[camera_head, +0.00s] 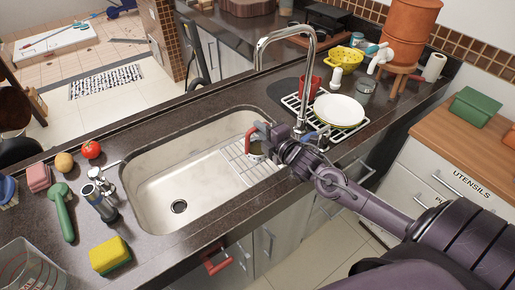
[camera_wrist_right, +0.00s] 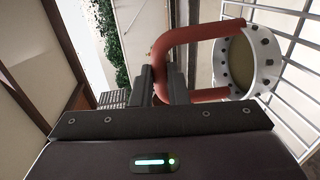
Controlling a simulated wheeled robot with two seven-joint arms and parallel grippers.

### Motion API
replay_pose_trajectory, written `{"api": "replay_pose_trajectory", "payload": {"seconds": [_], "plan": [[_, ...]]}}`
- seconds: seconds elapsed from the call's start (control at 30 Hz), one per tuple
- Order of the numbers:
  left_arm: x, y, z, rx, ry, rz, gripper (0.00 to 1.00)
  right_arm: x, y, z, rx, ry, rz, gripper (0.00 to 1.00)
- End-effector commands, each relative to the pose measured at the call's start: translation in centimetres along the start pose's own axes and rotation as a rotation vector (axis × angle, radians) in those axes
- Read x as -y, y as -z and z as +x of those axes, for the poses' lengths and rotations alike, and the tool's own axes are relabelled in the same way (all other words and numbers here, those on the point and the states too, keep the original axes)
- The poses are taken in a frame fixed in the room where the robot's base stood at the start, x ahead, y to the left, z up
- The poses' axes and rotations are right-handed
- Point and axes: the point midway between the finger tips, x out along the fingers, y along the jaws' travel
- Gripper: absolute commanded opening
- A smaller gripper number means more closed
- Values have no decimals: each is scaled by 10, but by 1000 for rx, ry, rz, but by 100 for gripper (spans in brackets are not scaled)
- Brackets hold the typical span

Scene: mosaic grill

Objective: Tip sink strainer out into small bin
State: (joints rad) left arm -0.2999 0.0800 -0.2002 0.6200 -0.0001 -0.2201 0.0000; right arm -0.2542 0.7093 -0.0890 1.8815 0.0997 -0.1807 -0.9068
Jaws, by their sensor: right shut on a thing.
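The sink strainer (camera_wrist_right: 252,62) is a pale, round cup with holes in its rim and a red looped handle. My right gripper (camera_wrist_right: 163,84) is shut on that red handle. In the head view my right gripper (camera_head: 262,138) comes in from the right and holds the strainer (camera_head: 255,158) over the right part of the sink, near the wire rack; most of it is hidden by the gripper. The strainer's mouth shows a dull olive-brown inside. My left gripper is not in view. I cannot tell which container is the small bin.
The white sink basin (camera_head: 180,180) is empty left of its wire rack (camera_head: 236,160). The tall faucet (camera_head: 262,50) stands behind my gripper. A white plate (camera_head: 339,109) lies on a rack to the right. A green box (camera_head: 476,108) sits on the wooden cabinet top. A yellow sponge (camera_head: 110,255) lies front left.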

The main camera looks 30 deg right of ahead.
Motion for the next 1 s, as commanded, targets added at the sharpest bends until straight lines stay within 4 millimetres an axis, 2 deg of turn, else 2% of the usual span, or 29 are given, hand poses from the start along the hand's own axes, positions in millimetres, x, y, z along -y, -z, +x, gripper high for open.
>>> {"api": "replay_pose_trajectory", "payload": {"seconds": [0.27, 0.8, 1.0], "plan": [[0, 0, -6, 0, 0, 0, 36, -6, 0, -1, 0, 0, 0, 0], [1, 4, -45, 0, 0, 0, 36, -49, 0, -7, 0, 0, -1, 0], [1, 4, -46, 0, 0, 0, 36, -50, 0, -8, 0, 0, 0, 0]]}}
